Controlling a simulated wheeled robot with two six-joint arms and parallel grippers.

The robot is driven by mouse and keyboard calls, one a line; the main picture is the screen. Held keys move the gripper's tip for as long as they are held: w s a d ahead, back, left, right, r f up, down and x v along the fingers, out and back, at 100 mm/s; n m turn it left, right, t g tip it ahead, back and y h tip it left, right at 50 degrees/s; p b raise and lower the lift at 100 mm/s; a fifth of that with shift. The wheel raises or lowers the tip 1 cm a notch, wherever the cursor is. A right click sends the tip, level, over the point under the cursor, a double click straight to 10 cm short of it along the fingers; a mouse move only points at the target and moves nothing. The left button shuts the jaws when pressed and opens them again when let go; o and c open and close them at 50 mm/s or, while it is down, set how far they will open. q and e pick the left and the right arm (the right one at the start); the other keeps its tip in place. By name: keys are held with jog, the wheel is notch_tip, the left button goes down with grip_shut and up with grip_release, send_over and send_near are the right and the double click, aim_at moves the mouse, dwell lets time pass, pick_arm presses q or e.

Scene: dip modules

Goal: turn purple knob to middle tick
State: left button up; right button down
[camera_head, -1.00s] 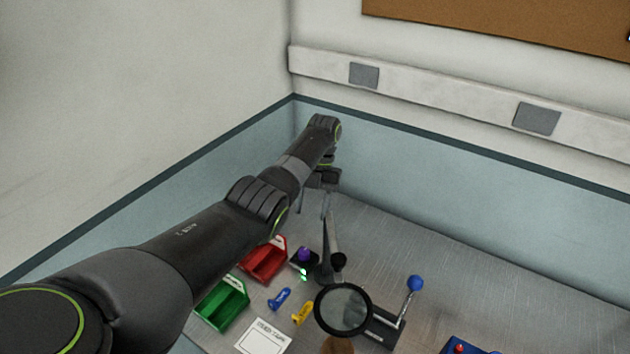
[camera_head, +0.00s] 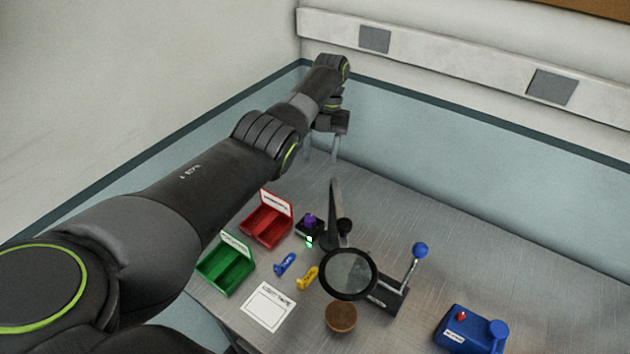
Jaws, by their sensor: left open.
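The purple knob (camera_head: 309,220) sits on a small dark module on the grey metal table, just right of the red bin. Green lit marks show at the module's front edge; its ticks are too small to read. My left gripper (camera_head: 321,150) points down over the back of the table, behind the knob and apart from it. Its two fingers are spread and nothing is between them. My right gripper is not in view.
A red bin (camera_head: 266,226) and a green bin (camera_head: 225,266) stand left of the knob. A magnifier (camera_head: 349,273) on a dark stand is close on its right. A blue-balled lever (camera_head: 420,250) and a blue box (camera_head: 470,330) lie further right. Yellow and blue pieces lie in front.

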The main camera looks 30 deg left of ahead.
pick_arm(q)
jog(key=s+a+f+n+t+h, duration=0.1)
jog(key=s+a+n+t+h, duration=0.15)
jog(key=a+n, duration=0.5)
jog(key=n+t+h+p, duration=0.1)
jog(key=n+t+p, duration=0.15)
jog(key=n, duration=0.65)
send_near(310, 218)
jog(key=p+x, duration=0.2)
jog(key=x, duration=0.6)
jog(key=shift+d+f+p, duration=0.1)
jog(key=shift+f+p, duration=0.25)
jog(key=shift+f, duration=0.05)
